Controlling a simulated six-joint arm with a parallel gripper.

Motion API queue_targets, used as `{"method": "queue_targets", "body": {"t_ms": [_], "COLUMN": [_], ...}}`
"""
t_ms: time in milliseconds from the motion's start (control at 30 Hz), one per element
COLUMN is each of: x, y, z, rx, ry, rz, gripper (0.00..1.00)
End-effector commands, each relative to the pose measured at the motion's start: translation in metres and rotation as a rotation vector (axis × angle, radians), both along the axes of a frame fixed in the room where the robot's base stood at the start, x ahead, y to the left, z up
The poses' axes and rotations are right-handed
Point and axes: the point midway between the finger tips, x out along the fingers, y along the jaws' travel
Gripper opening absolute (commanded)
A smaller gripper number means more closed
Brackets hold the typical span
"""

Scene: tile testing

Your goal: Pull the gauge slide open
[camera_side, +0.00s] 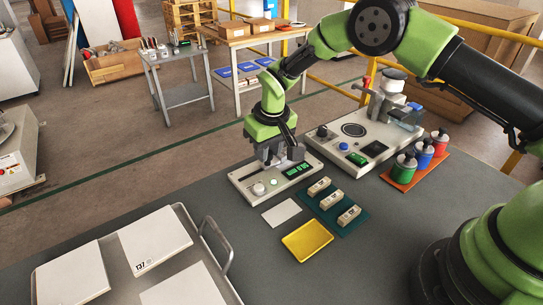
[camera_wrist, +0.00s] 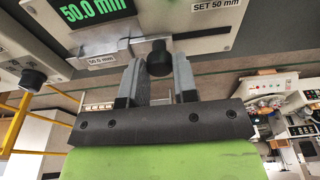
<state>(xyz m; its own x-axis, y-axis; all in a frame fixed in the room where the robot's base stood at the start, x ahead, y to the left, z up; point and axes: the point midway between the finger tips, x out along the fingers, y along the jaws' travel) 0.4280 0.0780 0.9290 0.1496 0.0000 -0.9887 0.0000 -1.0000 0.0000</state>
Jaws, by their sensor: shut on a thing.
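The gauge (camera_side: 243,176) is a pale box with a green-lit display (camera_side: 299,170). In the wrist view the display (camera_wrist: 92,8) reads 50.0 mm. A metal block (camera_wrist: 99,60) marked "50.0 mm" sits at the slide. My gripper (camera_side: 278,158) is down at the gauge, pointing downward. In the wrist view my gripper (camera_wrist: 158,62) has its fingers on either side of a black round knob (camera_wrist: 159,50) on the gauge slide, shut on it. The slide's inner parts are mostly hidden by my gripper in the side view.
A larger control box (camera_side: 340,146) stands right of the gauge. A white card (camera_side: 282,212), yellow tray (camera_side: 307,241) and green mat (camera_side: 325,221) with small blocks lie in front. Bottles stand on an orange tray (camera_side: 404,183). A tile rack (camera_side: 211,241) is at lower left.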

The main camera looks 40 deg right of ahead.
Motion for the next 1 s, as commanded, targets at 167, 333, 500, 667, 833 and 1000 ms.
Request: {"method": "queue_targets", "body": {"t_ms": [167, 333, 500, 667, 833, 1000], "x": [0.000, 0.000, 0.000, 0.000, 0.000, 0.000], "y": [0.003, 0.010, 0.015, 0.014, 0.016, 0.022], "z": [0.000, 0.001, 0.001, 0.001, 0.001, 0.001], "rx": [0.000, 0.001, 0.001, 0.001, 0.001, 0.001], "ry": [0.000, 0.000, 0.000, 0.000, 0.000, 0.000], "rz": [0.001, 0.000, -0.001, -0.001, 0.000, 0.000], "gripper": [0.10, 0.10, 0.10, 0.10, 0.10, 0.10]}}
